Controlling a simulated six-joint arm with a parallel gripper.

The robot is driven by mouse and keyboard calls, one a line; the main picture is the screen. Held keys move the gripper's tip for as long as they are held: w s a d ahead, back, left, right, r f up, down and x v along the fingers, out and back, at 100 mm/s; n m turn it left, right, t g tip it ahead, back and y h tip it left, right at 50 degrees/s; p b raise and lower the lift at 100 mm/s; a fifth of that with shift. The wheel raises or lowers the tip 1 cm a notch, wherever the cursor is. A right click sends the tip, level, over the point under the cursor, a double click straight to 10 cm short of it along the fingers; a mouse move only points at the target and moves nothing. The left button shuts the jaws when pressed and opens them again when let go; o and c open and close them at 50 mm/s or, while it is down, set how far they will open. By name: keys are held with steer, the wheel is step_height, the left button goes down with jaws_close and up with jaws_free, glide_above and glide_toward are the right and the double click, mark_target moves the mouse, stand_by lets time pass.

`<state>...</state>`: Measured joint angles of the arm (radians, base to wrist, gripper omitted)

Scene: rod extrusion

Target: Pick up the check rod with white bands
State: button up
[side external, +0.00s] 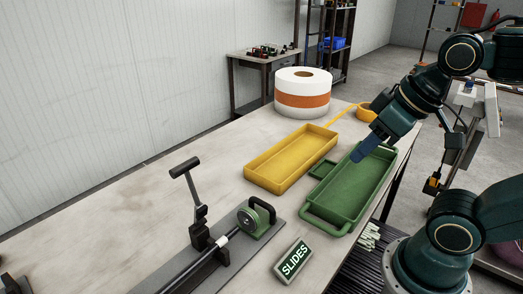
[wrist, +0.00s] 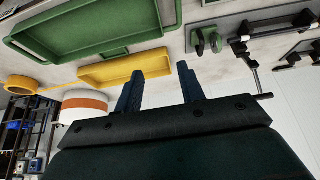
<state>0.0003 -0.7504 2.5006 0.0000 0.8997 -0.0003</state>
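A dark rod (side external: 202,256) with a pale band near its upper end lies in a grey fixture at the front of the table. Its upper end meets a green round clamp (side external: 256,216). Whether this is the check rod is hard to tell. In the wrist view a dark rod (wrist: 268,34) runs out from the green clamp (wrist: 208,40) at the upper right. My gripper (wrist: 158,73) is open and empty, with its two blue fingers apart. In the side view my gripper (side external: 362,150) is over the far end of the green tray (side external: 345,190), away from the rod.
A yellow tray (side external: 290,160) lies left of the green tray. A white and orange roll (side external: 302,92) stands at the back. An upright black lever (side external: 190,190) rises beside the clamp. A "SLIDES" sign (side external: 293,260) stands near the front edge.

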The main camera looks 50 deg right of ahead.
steer(key=w+a+r+m+g, duration=0.35)
steer(key=w+a+m, duration=0.55)
steer(key=w+a, duration=0.3)
steer(key=w+a+f+m, duration=0.1)
steer(key=a+m, duration=0.3)
steer(key=a, duration=0.5)
steer(key=w+a+f+m+g, duration=0.1)
steer(key=a+m, duration=0.4)
steer(key=a, duration=0.5)
step_height(320, 180, down, 2)
steer(key=shift+w+a+f, duration=0.25)
steer(key=shift+w+a, duration=0.05)
steer(key=shift+w, duration=0.4)
steer(key=shift+f+g, duration=0.1)
steer(key=shift+g, duration=0.15)
glide_above(184, 273)
steer(key=shift+f, duration=4.2)
